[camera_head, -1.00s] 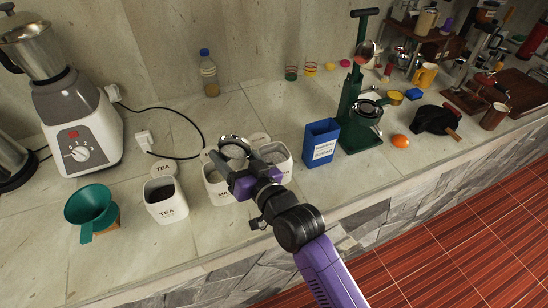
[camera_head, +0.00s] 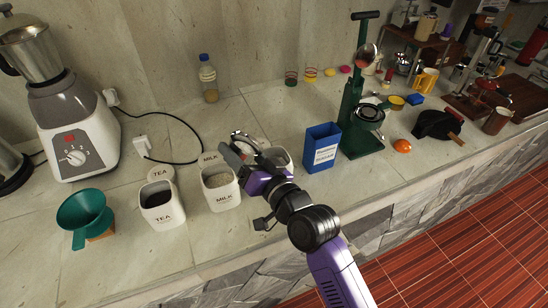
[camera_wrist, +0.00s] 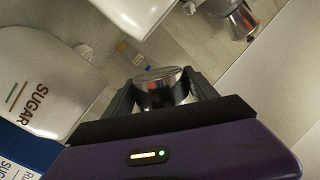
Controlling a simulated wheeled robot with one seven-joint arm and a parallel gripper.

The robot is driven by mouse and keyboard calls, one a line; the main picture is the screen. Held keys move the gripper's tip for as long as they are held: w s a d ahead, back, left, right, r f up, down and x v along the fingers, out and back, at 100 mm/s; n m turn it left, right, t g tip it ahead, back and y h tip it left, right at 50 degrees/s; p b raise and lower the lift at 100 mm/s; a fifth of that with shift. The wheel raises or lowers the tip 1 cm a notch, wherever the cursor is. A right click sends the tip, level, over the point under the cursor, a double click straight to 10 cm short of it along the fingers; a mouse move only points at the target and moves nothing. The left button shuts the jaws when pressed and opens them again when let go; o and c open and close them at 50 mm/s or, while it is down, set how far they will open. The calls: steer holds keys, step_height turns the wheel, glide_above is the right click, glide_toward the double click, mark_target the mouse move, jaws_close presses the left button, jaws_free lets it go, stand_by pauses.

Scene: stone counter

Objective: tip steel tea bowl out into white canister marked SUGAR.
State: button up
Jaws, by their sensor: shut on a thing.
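The steel tea bowl (camera_head: 241,138) is held between the fingers of my gripper (camera_head: 246,152), above the counter and close to the SUGAR canister. The bowl looks tilted, and its contents cannot be made out. In the wrist view the shiny bowl (camera_wrist: 160,86) sits between both dark fingers. The white SUGAR canister (camera_head: 284,161) is mostly hidden behind my gripper in the head view. In the wrist view the canister (camera_wrist: 42,78) is at the left, with its marking readable, beside the bowl. Whether the bowl is over its opening is unclear.
The MILK canister (camera_head: 221,197) and TEA canister (camera_head: 163,209) stand left of my gripper, with lids behind. A blue box (camera_head: 321,150) stands close on the right, before a green press (camera_head: 361,125). A green funnel (camera_head: 86,212) is at far left.

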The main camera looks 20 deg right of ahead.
mark_target(257, 150)
steer(key=shift+d+r+m, duration=0.5)
steer(key=shift+m, duration=0.6)
stand_by(0.3)
steer(key=shift+d+r+m+t+p, duration=0.2)
steer(key=shift+r+m+t, duration=0.2)
steer(key=shift+m, duration=0.5)
steer(key=shift+d+r+m+t+p, duration=0.1)
steer(key=shift+r+m+t+p, duration=0.2)
steer(key=shift+m, duration=0.6)
stand_by(0.6)
steer(key=shift+d+f+m+b, duration=0.15)
steer(key=shift+f+m+b, duration=0.35)
steer(key=shift+m, duration=0.4)
stand_by(1.0)
steer(key=shift+d+r+m+t, duration=0.25)
steer(key=shift+d+m, duration=0.25)
steer(key=shift+m, duration=0.15)
steer(key=shift+d+r+m+t, duration=0.25)
steer(key=shift+d+m, duration=0.2)
steer(key=shift+m, duration=0.2)
stand_by(1.0)
